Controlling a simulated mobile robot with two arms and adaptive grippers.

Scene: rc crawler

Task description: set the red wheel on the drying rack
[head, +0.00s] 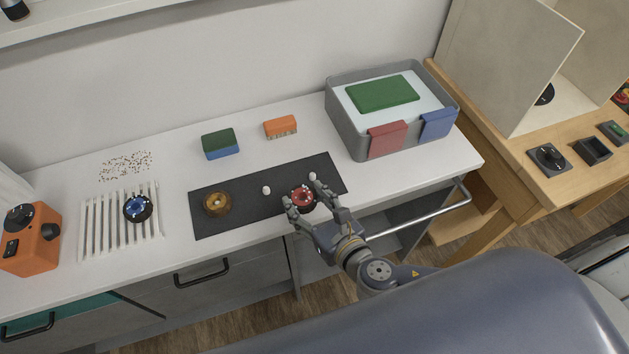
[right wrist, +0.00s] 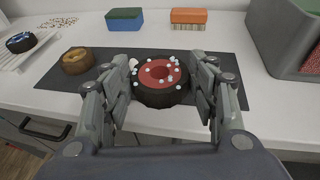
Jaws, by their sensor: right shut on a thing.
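The red wheel (head: 302,196), black-tyred with a red hub, is between the fingers of my right gripper (head: 315,197) over the front right part of the dark mat (head: 238,224). The right wrist view shows white and pale blue droplets or suds on the wheel (right wrist: 160,80). My right gripper (right wrist: 160,92) is shut on it from both sides. I cannot tell whether the wheel touches the mat. The drying rack (head: 92,232), white and slatted, lies at the left, with a blue-hubbed wheel (head: 138,208) on its right part. My left gripper is not in view.
A brown, muddy-looking wheel (head: 217,203) sits on the mat's left part. Green-blue (head: 220,144) and orange (head: 280,127) brushes or sponges lie behind. A grey tub (head: 350,136) is at right, an orange device (head: 32,240) at far left. White counter separates rack and mat.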

